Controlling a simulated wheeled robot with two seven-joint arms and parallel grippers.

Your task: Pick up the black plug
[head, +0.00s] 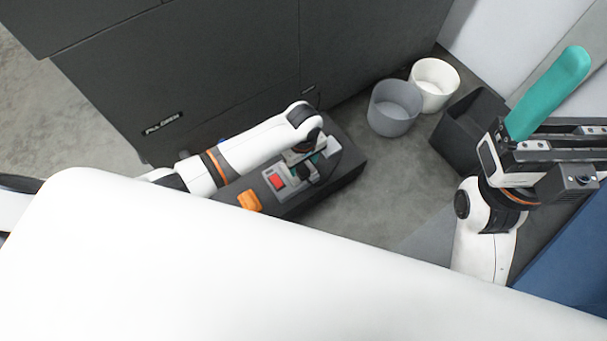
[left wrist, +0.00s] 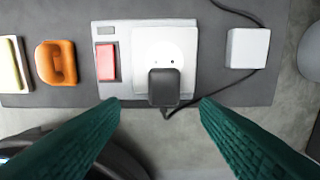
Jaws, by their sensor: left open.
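The black plug (left wrist: 164,87) sits in the white socket plate (left wrist: 165,50) in the left wrist view, with a dark cable curving away to the right. My left gripper (left wrist: 159,104) is open and empty. Its two green fingers point toward the plug from the near side, one on each side and apart from it. In the head view my left gripper (head: 312,156) is over the dark bench top, and the plug is hard to tell from its dark parts. My right gripper (head: 548,92) is raised at the right, with one green finger visible.
Around the socket are a red switch (left wrist: 106,62), an orange object (left wrist: 56,62) and a white box (left wrist: 247,48). The dark bench (head: 345,168) stands by a large dark cabinet (head: 200,75). Grey (head: 394,108) and white (head: 435,84) bins stand on the floor beyond.

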